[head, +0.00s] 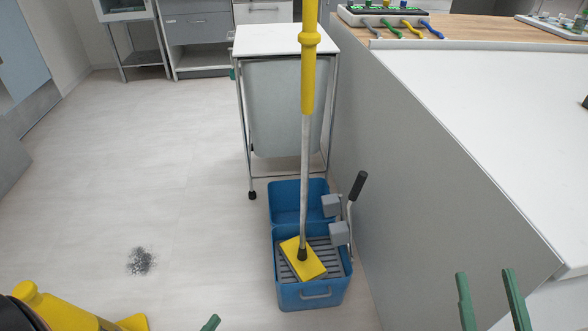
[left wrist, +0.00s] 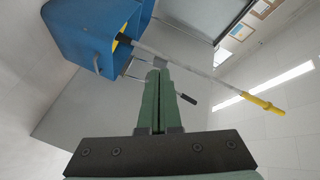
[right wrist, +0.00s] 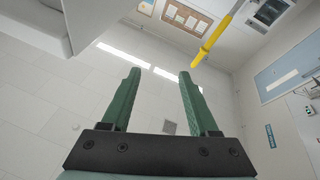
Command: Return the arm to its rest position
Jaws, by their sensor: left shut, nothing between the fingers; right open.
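My left gripper (head: 211,323) shows only as a green fingertip at the bottom edge of the head view. In the left wrist view its fingers (left wrist: 158,72) are together and empty. My right gripper (head: 490,300) is at the lower right of the head view, in front of the white counter, with its fingers apart. It is also open and empty in the right wrist view (right wrist: 160,75). The mop (head: 304,150) stands nearly upright, its yellow head on the grey grate of the blue bucket (head: 311,294). Neither gripper touches it.
A white-topped cart (head: 285,40) stands behind the bucket. The counter (head: 490,110) fills the right side. A dark dirt patch (head: 141,261) lies on the open floor at left. A yellow object (head: 65,308) is at the lower left. A lever (head: 357,186) rises beside the bucket.

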